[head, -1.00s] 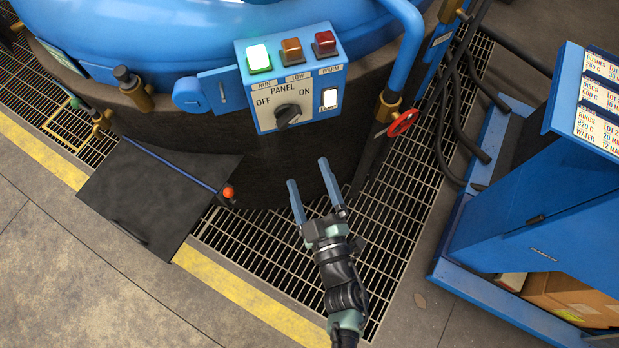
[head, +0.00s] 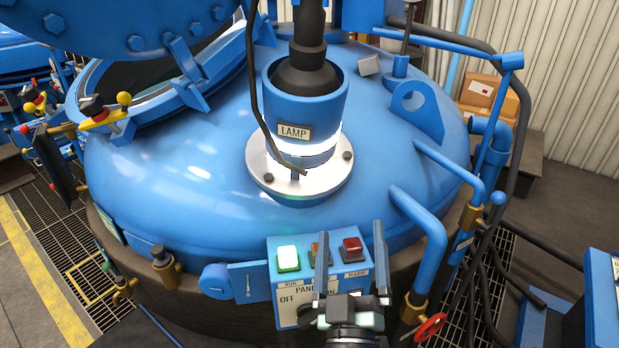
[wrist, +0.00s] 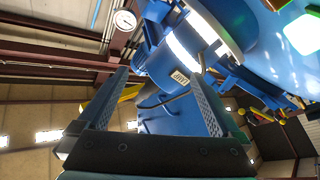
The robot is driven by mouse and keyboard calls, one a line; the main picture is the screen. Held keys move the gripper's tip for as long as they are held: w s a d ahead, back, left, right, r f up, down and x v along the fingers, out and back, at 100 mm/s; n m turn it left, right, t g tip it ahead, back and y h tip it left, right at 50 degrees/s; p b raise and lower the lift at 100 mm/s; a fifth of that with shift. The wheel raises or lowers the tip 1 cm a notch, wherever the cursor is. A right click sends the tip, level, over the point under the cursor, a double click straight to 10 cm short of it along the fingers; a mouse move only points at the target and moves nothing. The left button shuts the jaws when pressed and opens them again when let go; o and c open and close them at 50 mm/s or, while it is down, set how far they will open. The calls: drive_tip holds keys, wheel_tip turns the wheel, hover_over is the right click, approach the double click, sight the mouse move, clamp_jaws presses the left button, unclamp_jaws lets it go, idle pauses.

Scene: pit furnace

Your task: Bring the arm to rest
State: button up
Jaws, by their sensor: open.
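My gripper (head: 350,262) is in the lower middle of the head view, in front of the control panel (head: 285,312) on the blue furnace. Its two fingers point up and stand apart, with nothing between them. They hide part of the panel, including most of the amber lamp and the switch. The green lamp (head: 288,258) is lit, and the red lamp (head: 352,249) shows between the fingers. In the wrist view, the open fingers (wrist: 163,95) frame the blue lamp housing and the roof beyond.
The blue furnace lid (head: 190,170) fills the middle, with the lamp housing (head: 305,130) upright on it. A blue pipe (head: 425,225) and a red handwheel (head: 430,327) are close right of my gripper. Levers with yellow knobs (head: 124,98) are at left.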

wheel_tip(320, 180, up, 22)
drive_tip(key=s+m+t+h, duration=0.1)
drive_tip(key=m+t+h, duration=0.1)
drive_tip(key=m, duration=0.3)
drive_tip(key=s+a+r+t+y, duration=0.1)
drive_tip(key=s+a+r, duration=0.2)
drive_tip(key=s+r, duration=0.3)
drive_tip(key=s+a+r+t+y, duration=0.2)
drive_tip(key=s+r, duration=0.4)
drive_tip(key=r, duration=0.5)
drive_tip(key=shift+a+r+y, duration=0.3)
drive_tip(key=shift+a, duration=0.3)
